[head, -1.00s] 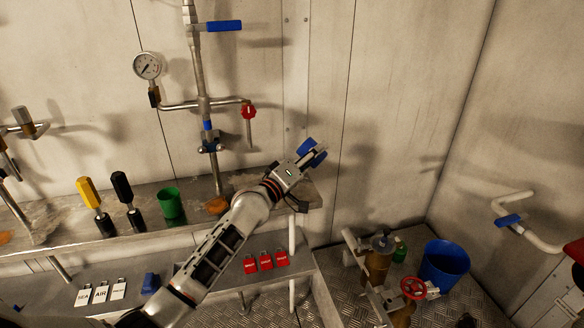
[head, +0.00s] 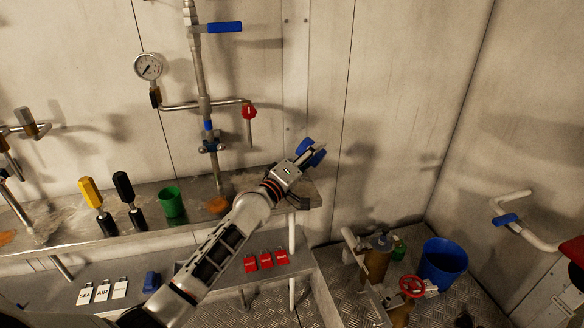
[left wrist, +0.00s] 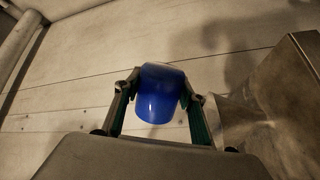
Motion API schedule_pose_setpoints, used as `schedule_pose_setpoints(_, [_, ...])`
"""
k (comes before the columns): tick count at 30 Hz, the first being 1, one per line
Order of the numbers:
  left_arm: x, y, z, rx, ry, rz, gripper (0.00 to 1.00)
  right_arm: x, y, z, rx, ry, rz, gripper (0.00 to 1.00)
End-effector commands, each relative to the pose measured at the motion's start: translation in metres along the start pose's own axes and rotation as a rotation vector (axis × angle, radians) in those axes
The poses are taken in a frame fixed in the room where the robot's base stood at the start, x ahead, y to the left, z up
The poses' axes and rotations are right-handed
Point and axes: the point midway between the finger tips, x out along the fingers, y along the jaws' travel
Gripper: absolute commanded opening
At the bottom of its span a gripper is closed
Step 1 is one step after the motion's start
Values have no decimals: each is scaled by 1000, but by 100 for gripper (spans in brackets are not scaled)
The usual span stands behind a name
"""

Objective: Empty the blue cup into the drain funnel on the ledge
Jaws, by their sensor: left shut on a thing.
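My left gripper (head: 309,155) is shut on the blue cup (head: 304,146) above the right end of the ledge. A finger hides part of the cup, which looks tilted in the head view. In the left wrist view the blue cup (left wrist: 160,92) sits between the two fingers of my left gripper (left wrist: 159,88); I cannot see inside it. A grey metal funnel (head: 305,197) shows at the ledge's right end, partly hidden behind my wrist. Its sloping grey wall (left wrist: 270,105) appears at right in the left wrist view, beside the cup. My right gripper is out of view.
On the ledge (head: 145,228) stand a green cup (head: 171,202) and yellow (head: 92,195) and black (head: 124,190) handled tools. A pipe with a red valve (head: 249,111) rises behind. Red tags (head: 266,260) lie on the lower shelf. A blue bucket (head: 443,262) stands at right.

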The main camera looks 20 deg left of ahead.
Motion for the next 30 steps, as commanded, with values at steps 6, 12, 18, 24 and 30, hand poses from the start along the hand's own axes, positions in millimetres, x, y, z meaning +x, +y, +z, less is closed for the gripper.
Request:
schedule_pose_setpoints(6, [0,-2,0,-29,4,2,18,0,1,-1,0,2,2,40])
schedule_pose_setpoints(12, [-1,-4,1,-55,8,3,17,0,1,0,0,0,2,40])
schedule_pose_setpoints(18, [-1,-5,0,-83,12,5,17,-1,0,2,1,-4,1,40])
schedule_pose_setpoints(24, [-1,-4,-2,-108,16,7,17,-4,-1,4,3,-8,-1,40])
schedule_pose_setpoints(30, [-1,-4,-6,-135,21,9,17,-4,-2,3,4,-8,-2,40])
